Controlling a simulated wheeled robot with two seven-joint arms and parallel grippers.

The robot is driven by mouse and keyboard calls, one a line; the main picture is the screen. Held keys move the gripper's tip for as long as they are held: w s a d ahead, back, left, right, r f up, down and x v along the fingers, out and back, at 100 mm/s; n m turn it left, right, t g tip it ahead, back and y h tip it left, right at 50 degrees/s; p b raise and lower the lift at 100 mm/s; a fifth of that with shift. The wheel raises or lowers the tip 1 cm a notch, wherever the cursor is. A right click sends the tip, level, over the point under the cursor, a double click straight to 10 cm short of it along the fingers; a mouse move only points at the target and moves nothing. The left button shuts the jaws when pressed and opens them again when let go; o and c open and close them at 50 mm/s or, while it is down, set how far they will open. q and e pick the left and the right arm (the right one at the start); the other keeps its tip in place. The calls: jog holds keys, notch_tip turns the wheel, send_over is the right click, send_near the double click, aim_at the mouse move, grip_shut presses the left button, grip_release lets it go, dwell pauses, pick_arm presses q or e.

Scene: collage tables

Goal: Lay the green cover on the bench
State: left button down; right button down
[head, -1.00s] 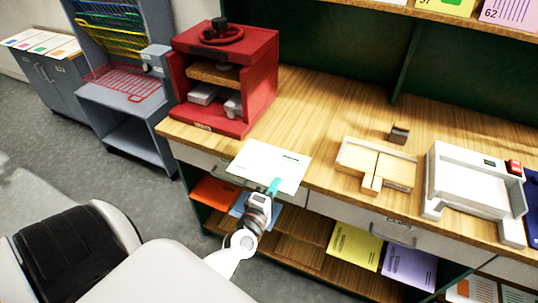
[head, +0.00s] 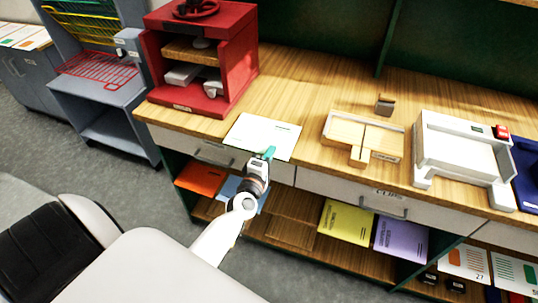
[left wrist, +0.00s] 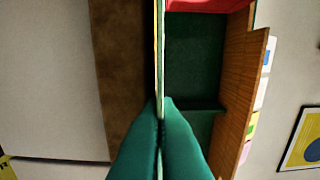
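A pale, almost white cover (head: 262,133) with a green edge and small dark print shows in the head view, over the bench's front edge. I take it to be the green cover. My left gripper (head: 268,154) has teal fingertips at the cover's near edge. In the left wrist view the fingers (left wrist: 161,112) are closed on the thin cover (left wrist: 160,50), seen edge-on. The wooden bench top (head: 300,85) is behind and beneath it in the head view. I cannot tell whether the cover touches the wood. My right gripper is not in view.
A red press (head: 204,65) stands left on the bench. A wooden jig (head: 362,137), a small block (head: 384,104) and a white machine (head: 462,150) stand right. Orange (head: 201,178), blue (head: 232,189), yellow (head: 346,221) and purple (head: 403,238) covers lie on the shelf below.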

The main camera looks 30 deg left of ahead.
pick_arm(q)
jog(key=shift+f, duration=0.15)
jog(key=c, duration=1.6)
grip_release()
jog(key=shift+s, duration=0.1)
jog(key=shift+s+d+f, duration=0.1)
jog(key=shift+d+f, duration=0.05)
jog(key=shift+f, duration=0.1)
jog(key=r+b+v, duration=0.1)
jog(key=b+v, duration=0.1)
jog(key=v, duration=0.9)
jog(key=shift+s, duration=0.35)
